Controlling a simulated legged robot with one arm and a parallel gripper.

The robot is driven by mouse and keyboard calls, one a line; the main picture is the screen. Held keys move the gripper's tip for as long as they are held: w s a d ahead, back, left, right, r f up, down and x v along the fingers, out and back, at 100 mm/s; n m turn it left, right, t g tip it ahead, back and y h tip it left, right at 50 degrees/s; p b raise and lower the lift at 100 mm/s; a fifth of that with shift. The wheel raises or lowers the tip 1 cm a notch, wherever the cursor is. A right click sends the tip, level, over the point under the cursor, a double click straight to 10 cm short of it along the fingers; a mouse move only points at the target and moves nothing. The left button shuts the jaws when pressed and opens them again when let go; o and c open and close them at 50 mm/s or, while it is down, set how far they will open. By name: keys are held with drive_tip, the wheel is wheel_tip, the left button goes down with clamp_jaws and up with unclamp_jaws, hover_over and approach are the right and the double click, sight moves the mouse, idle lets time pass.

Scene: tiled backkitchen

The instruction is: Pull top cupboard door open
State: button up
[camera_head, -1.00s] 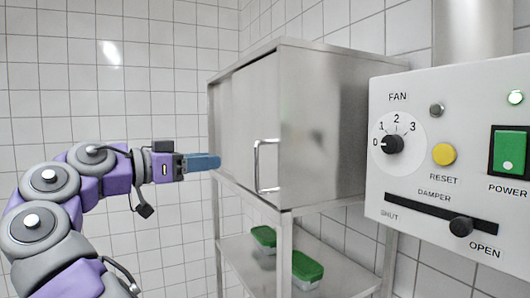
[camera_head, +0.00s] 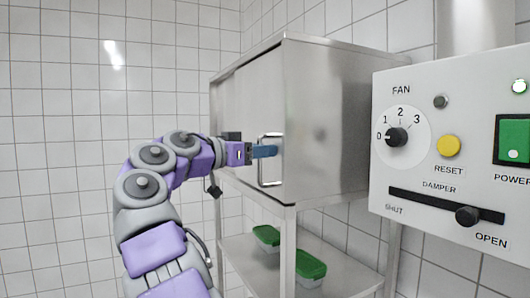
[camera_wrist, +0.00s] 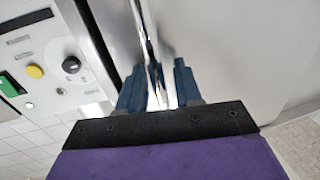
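The steel top cupboard (camera_head: 325,120) stands on a steel frame, and its front door (camera_head: 258,100) looks shut. A shiny bar handle (camera_head: 261,174) stands upright on the door near its right edge. My gripper (camera_head: 274,151) is at the handle at about mid-height, with its blue fingers hiding part of the bar. In the wrist view the two blue fingers of my gripper (camera_wrist: 157,88) stand apart, one on each side of the bright handle bar (camera_wrist: 155,75). I see a gap between the fingers and no clear grip on the bar.
A white control panel (camera_head: 455,150) with knobs, a slider and buttons stands close at the right. Green-lidded boxes (camera_head: 309,265) sit on the lower shelf (camera_head: 345,275). The tiled wall (camera_head: 60,120) is at the left, with free room before the door.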

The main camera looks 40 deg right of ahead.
drive_tip(key=shift+s+a+r, duration=0.15)
drive_tip(key=shift+a+r, duration=0.05)
drive_tip(key=shift+a, duration=0.4)
drive_tip(key=shift+s+a+r, duration=0.1)
drive_tip(key=shift+a+r, duration=0.05)
drive_tip(key=shift+a, duration=0.45)
drive_tip(key=shift+w+d+f, duration=0.1)
drive_tip(key=shift+d+f, duration=0.05)
drive_tip(key=shift+d, duration=0.5)
drive_tip(key=shift+w+d+f, duration=0.1)
drive_tip(key=shift+d, duration=0.5)
drive_tip(key=shift+c, duration=0.8)
drive_tip(key=shift+s+d, duration=0.1)
drive_tip(key=shift+d, duration=0.15)
drive_tip(key=shift+c, duration=0.7)
drive_tip(key=shift+s+a+r, duration=0.1)
drive_tip(key=shift+a, duration=0.2)
clamp_jaws()
